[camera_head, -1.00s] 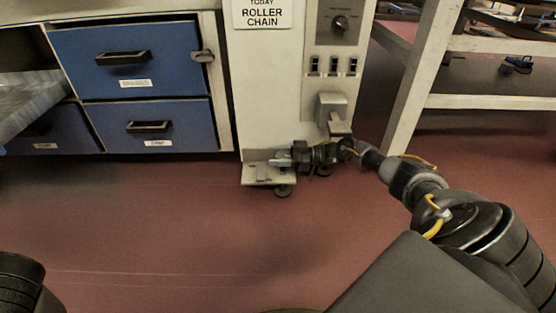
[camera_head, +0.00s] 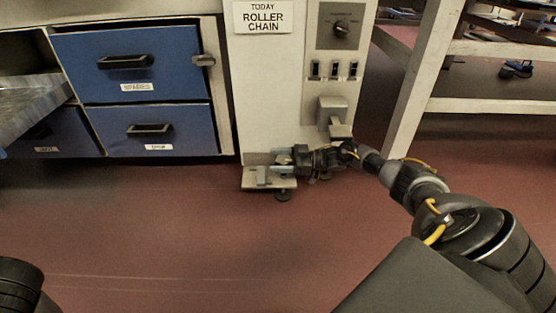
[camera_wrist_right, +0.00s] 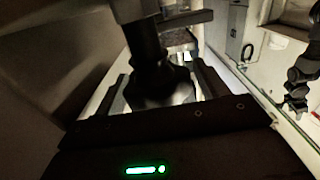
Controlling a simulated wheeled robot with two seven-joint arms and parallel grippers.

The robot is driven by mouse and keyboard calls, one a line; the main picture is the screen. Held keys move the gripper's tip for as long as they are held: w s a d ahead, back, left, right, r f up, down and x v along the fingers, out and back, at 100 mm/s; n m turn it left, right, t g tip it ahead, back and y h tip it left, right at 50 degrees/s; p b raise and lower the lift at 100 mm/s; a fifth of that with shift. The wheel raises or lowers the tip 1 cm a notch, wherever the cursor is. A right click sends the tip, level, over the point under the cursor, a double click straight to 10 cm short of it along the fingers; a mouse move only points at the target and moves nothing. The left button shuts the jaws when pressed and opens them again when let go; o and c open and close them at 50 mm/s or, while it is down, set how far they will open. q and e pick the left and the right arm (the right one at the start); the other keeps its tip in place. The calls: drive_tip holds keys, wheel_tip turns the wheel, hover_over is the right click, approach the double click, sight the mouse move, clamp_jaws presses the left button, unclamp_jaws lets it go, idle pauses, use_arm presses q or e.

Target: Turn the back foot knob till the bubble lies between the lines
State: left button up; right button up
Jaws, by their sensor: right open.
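A pale base plate (camera_head: 252,184) juts out at the foot of the white machine cabinet, and a small block (camera_head: 262,175) stands on it. The bubble and its lines are too small to make out. A dark round foot (camera_head: 283,196) shows under the plate's right end. My right gripper (camera_head: 281,162) is open at the plate, its fingers pointing left. In the right wrist view a dark knob on a stem (camera_wrist_right: 152,82) stands between the spread fingers; I cannot tell whether they touch it. My left gripper is not in view.
The white cabinet (camera_head: 265,95) rises behind the plate, with a box-like fitting (camera_head: 332,112) sticking out above my right wrist. Blue drawers (camera_head: 135,75) stand to the left and a pale bench frame (camera_head: 420,85) to the right. The red floor in front is clear.

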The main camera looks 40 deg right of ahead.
drive_tip(key=p+v, duration=0.2)
drive_tip(key=v, duration=0.8)
drive_tip(key=shift+s+d+p, duration=0.2)
drive_tip(key=shift+p, duration=0.2)
